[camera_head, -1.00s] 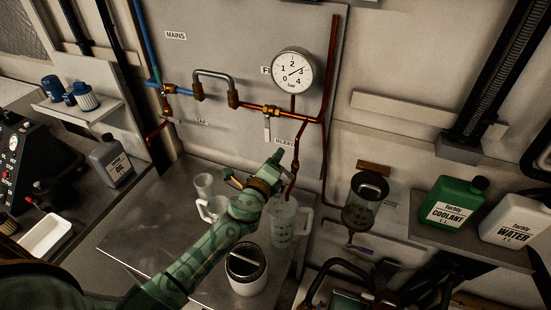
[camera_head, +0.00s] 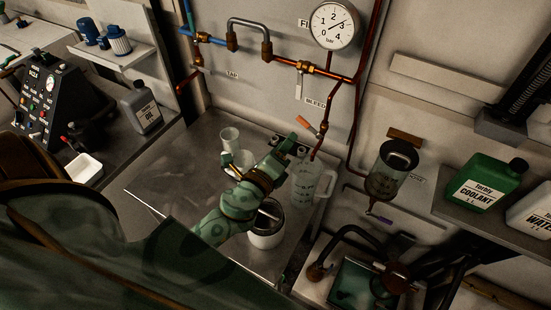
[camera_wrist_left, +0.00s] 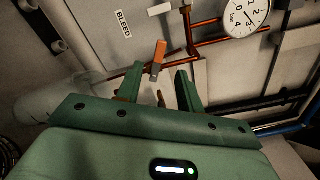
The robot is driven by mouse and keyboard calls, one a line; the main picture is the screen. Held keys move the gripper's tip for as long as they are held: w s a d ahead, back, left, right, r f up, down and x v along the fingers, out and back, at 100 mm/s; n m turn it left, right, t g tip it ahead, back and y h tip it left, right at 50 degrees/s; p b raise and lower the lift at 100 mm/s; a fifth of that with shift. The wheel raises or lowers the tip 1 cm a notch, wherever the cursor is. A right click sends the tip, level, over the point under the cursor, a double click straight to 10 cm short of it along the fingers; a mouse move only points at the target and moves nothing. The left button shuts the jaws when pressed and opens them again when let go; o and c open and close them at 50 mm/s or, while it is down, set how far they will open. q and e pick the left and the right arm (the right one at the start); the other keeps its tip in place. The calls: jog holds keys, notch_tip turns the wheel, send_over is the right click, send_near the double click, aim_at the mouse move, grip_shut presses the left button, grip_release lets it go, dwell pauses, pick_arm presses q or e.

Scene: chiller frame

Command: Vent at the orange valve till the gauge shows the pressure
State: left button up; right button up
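The orange valve lever (camera_head: 307,126) slants on the copper pipe below the BLEED label (camera_head: 316,102). In the left wrist view the orange lever (camera_wrist_left: 158,58) shows between and just beyond my fingertips. My left gripper (camera_head: 298,142) is just below the lever in the head view; in the wrist view its two fingers (camera_wrist_left: 158,72) are apart with nothing between them. The round gauge (camera_head: 335,25) is at the top, its needle near 3 bar. A clear jug (camera_head: 312,185) stands under the pipe end. My right gripper is not in view.
A white lever (camera_head: 299,90) hangs from the copper pipe above. Small clear cups (camera_head: 230,138) and a lidded white pot (camera_head: 265,238) are on the metal bench (camera_head: 160,190) near my left arm. A glass filter bowl (camera_head: 392,168) hangs to the right. A green coolant can (camera_head: 482,182) stands on the right shelf.

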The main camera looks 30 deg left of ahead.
pick_arm(q)
jog(key=shift+s+d+b, duration=0.1)
jog(key=shift+s+b, duration=0.4)
jog(key=shift+s, duration=1.75)
